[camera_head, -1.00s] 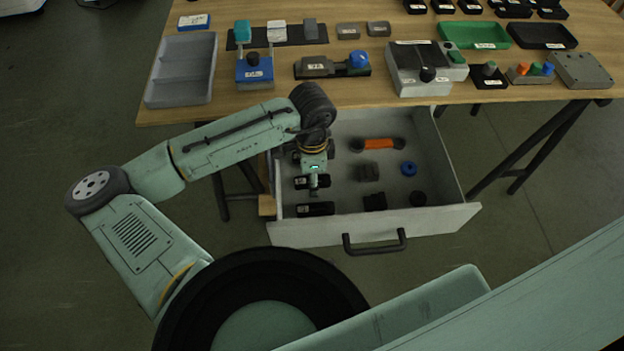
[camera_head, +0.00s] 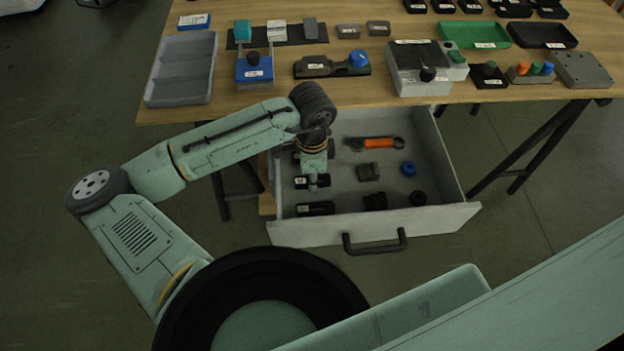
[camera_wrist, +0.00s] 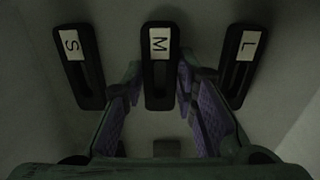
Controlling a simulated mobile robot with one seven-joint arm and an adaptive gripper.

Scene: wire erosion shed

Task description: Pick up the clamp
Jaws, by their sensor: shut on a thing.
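Three black, slotted, clamp-like pieces with white letter labels lie in a row in the open drawer. In the wrist view, the piece marked S (camera_wrist: 78,65) is at left, the piece marked M (camera_wrist: 160,65) in the middle and the piece marked L (camera_wrist: 241,65) at right. My gripper (camera_wrist: 160,82) is shut on the M piece, one purple-padded finger on each side. In the head view, my gripper (camera_head: 314,179) reaches down into the drawer's left part and partly hides this piece. Another labelled piece (camera_head: 316,208) lies nearer the drawer front. I cannot tell whether the M piece is lifted.
The grey drawer (camera_head: 440,219) has raised walls around my gripper. To the right lie an orange-and-dark tool (camera_head: 376,144), a blue ring (camera_head: 409,168) and several dark parts. The wooden table (camera_head: 290,93) overhangs the drawer's back and carries trays and fixtures.

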